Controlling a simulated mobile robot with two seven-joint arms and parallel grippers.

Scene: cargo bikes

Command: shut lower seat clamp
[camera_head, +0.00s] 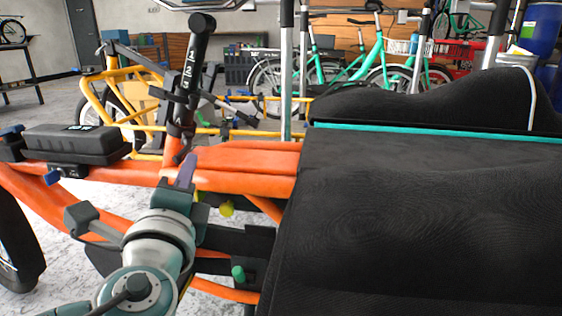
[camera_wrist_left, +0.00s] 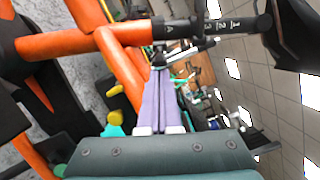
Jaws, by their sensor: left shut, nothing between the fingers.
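The black seat post (camera_head: 192,75), marked with pale characters, rises from the orange frame (camera_head: 240,182). A dark collar (camera_head: 181,130) at its foot looks like the lower seat clamp, with a thin dark lever beside it. In the left wrist view the post (camera_wrist_left: 236,25) lies sideways, and the collar (camera_wrist_left: 172,29) meets the orange tube. Whether the lever is open or closed is unclear. My left gripper (camera_head: 188,158) has its purple fingers together and empty, pointing up just below the collar. The fingers also show in the left wrist view (camera_wrist_left: 160,72); contact is unclear. My right gripper is out of view.
A black padded cargo cover (camera_head: 420,220) fills the right side. A black box (camera_head: 75,144) sits on the frame at left. A yellow knob (camera_head: 227,209) and a green knob (camera_head: 238,273) are near my left wrist. A yellow bike (camera_head: 120,90) and teal bikes (camera_head: 375,60) stand behind.

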